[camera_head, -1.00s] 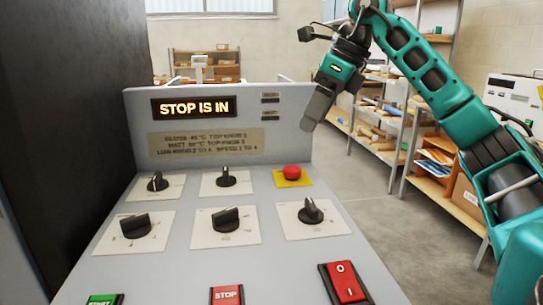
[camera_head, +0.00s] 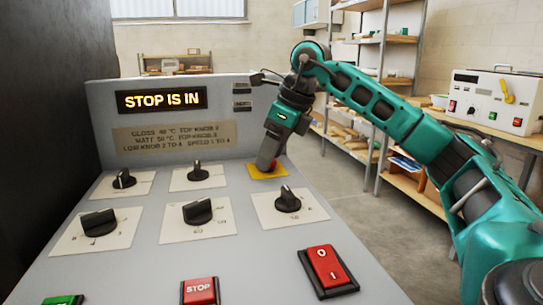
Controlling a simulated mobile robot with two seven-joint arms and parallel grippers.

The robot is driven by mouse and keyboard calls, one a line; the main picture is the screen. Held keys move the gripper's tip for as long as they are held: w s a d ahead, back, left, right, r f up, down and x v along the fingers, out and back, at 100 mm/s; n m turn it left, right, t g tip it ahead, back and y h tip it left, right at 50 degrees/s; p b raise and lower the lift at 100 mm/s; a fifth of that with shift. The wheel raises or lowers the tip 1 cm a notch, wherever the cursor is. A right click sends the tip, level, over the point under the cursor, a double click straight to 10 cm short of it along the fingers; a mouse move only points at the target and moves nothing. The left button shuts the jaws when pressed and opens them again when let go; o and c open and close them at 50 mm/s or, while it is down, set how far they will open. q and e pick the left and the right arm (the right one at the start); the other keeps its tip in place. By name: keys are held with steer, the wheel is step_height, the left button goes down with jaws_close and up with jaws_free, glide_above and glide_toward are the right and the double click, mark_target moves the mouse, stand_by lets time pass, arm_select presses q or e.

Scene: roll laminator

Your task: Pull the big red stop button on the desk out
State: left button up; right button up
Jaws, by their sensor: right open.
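The big red stop button (camera_head: 273,166) sits on a yellow square plate (camera_head: 268,171) at the back right of the grey sloping desk (camera_head: 150,255). Whether the fingers touch the button cannot be told. The display (camera_head: 161,101) on the upright panel reads "STOP IS IN". My left gripper is not in view.
Several black knobs, such as the near right one (camera_head: 288,199), stand on the desk. A red rocker switch (camera_head: 328,268), a red STOP button (camera_head: 200,291) and a green button (camera_head: 63,300) lie at the front. Shelves (camera_head: 385,100) and a white machine (camera_head: 494,102) stand behind.

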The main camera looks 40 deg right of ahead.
steer(key=shift+f, duration=0.1)
steer(key=shift+c, duration=0.3)
jaws_close()
stand_by(0.4)
